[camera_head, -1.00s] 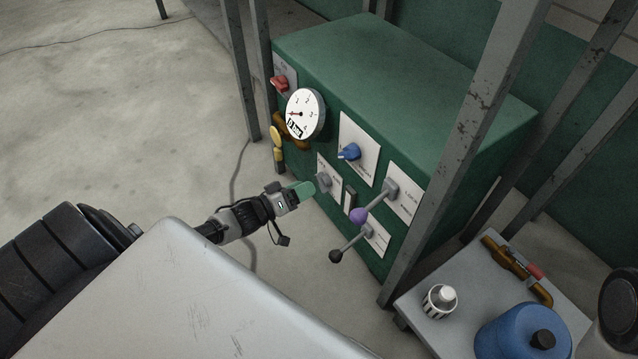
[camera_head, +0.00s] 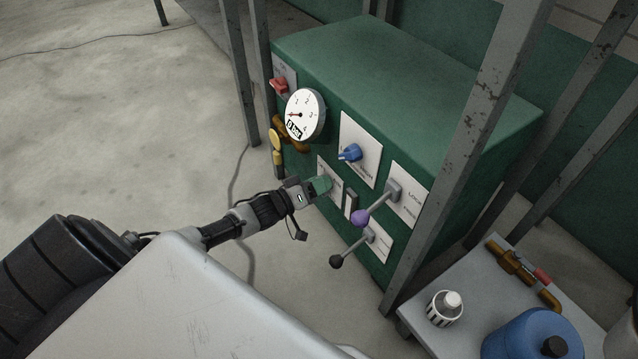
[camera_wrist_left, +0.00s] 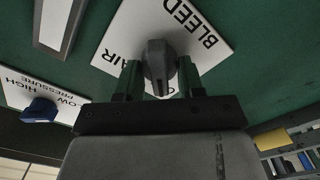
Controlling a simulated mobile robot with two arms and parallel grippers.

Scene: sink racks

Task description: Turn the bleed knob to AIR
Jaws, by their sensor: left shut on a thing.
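The bleed knob (camera_wrist_left: 158,62) is a grey knob on a white plate (camera_wrist_left: 212,45) lettered BLEED and AIR. AIR is to the left of the knob in the left wrist view, and another word below it is mostly covered. The knob's ridge runs toward my gripper. My left gripper (camera_wrist_left: 160,76) is shut on the knob, with one finger on each side. In the head view my left gripper (camera_head: 321,185) reaches the lower front of the green cabinet (camera_head: 400,75) and hides the knob. My right gripper is not in view.
A blue knob (camera_head: 350,152) sits above. A gauge (camera_head: 305,114), a red handle (camera_head: 278,86) and yellow-brass fitting (camera_head: 277,140) are at left. A purple-ended lever (camera_head: 361,217) and black-ended lever (camera_head: 336,261) jut out at right. A grey post (camera_head: 465,150) stands in front.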

